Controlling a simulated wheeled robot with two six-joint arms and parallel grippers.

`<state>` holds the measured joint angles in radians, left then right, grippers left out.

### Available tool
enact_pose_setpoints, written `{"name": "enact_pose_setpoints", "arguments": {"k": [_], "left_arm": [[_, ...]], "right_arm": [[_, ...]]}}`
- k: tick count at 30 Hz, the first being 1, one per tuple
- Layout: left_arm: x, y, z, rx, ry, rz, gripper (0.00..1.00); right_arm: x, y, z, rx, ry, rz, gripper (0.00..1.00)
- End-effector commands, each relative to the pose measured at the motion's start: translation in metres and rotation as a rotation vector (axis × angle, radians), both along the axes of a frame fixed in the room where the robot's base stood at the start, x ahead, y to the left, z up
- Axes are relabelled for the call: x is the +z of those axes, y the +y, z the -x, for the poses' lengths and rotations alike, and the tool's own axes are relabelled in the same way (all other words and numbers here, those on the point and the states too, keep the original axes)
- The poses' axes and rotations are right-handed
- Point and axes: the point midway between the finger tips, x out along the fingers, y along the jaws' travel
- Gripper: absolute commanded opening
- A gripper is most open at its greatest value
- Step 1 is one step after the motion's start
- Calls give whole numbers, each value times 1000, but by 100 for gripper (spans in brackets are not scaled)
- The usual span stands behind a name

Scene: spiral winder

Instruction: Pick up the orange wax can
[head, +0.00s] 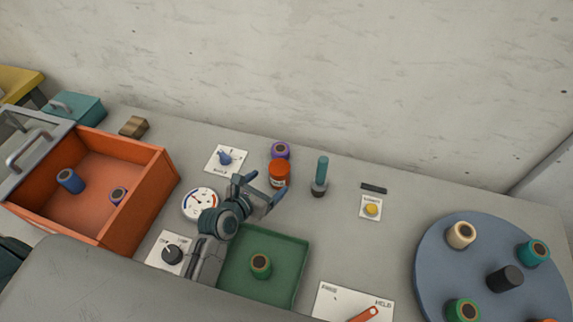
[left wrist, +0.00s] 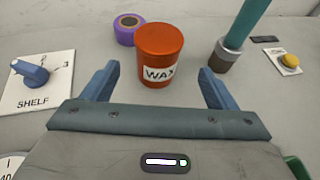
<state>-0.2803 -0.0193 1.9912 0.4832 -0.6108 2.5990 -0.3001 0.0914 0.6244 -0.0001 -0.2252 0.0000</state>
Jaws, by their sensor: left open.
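The orange wax can (head: 279,175) stands upright on the grey table, toward the wall. In the left wrist view the can (left wrist: 160,52) shows its white WAX label and sits just beyond and between my fingers. My left gripper (head: 262,190) is open and empty, with its two blue fingers pointing at the can. In the left wrist view the gripper (left wrist: 158,85) spans wider than the can, and the can appears untouched. My right gripper is not in view.
A purple spool (head: 281,150) stands right behind the can. A teal-handled tool (head: 321,175) stands upright to its right. A shelf dial (head: 226,158) and gauge (head: 200,204) lie left. A green tray (head: 290,255), an orange drawer box (head: 145,205) and a blue turntable (head: 435,250) stand around.

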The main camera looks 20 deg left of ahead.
Motion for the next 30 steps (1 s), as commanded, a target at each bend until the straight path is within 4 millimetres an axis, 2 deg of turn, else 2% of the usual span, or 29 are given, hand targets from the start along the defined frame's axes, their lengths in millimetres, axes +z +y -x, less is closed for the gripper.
{"name": "enact_pose_setpoints", "arguments": {"k": [3, 8, 11, 15, 21, 30], "left_arm": [[-6, -6, -20, 0, -1, 3, 80], [-14, -11, -35, 0, -1, 1, 80], [-15, -12, -41, 0, -1, 1, 80], [-18, -16, -59, -1, -2, 2, 80], [-29, -22, -83, 1, 0, 2, 80], [-31, -23, -86, 0, -1, 0, 80]], "right_arm": [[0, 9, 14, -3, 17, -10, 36], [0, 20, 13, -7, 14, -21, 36], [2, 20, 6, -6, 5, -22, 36], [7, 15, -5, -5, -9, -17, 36], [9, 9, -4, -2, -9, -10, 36], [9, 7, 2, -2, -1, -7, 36]]}}
